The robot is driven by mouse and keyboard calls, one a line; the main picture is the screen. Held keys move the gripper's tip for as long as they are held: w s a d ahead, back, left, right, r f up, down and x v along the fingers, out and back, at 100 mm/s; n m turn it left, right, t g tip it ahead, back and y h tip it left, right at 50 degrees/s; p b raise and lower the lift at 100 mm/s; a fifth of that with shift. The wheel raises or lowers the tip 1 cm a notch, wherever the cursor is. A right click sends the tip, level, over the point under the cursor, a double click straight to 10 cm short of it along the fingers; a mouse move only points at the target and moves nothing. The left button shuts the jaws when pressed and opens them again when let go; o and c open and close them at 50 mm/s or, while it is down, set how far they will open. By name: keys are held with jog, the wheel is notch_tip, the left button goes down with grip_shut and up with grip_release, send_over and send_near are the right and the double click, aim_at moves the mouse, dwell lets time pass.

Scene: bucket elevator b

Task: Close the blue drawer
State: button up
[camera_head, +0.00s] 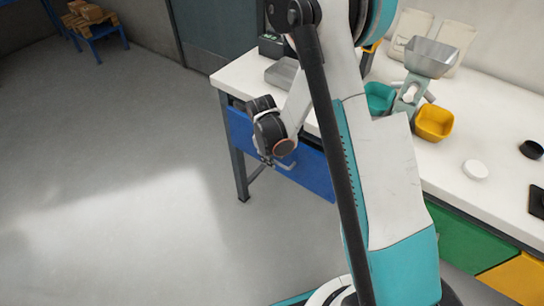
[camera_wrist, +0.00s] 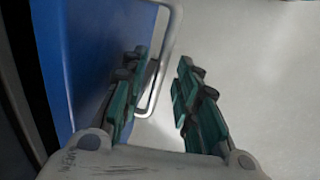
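The blue drawer (camera_head: 310,172) is under the left part of the white workbench, its front partly hidden by my arm. How far it stands out cannot be told. Its front (camera_wrist: 85,50) fills the left of the wrist view. A pale metal bar handle (camera_wrist: 173,28) stands out from it; the handle also shows in the head view (camera_head: 286,165). My gripper (camera_wrist: 162,58) is open, with one finger by the drawer front overlapping the handle in view and the other on the outer side. Contact with the handle cannot be told.
The white workbench (camera_head: 490,130) carries a teal bin (camera_head: 379,98), a yellow bin (camera_head: 434,122) and a scale-like device (camera_head: 430,58). A green drawer (camera_head: 465,238) and a yellow drawer (camera_head: 518,278) are at right.

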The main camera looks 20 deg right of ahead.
grip_shut()
jog(key=shift+w+d, duration=0.5)
jog(key=shift+d, duration=0.15)
jog(key=shift+w+d, duration=0.45)
jog(key=shift+d, duration=0.2)
jog(key=shift+o, duration=1.1)
grip_release()
jog(key=shift+d, duration=0.1)
notch_tip(320, 180, up, 12)
jog(key=s+a, duration=0.1)
jog(key=a, duration=0.1)
jog(key=shift+s, duration=0.15)
jog(key=shift+f, duration=0.1)
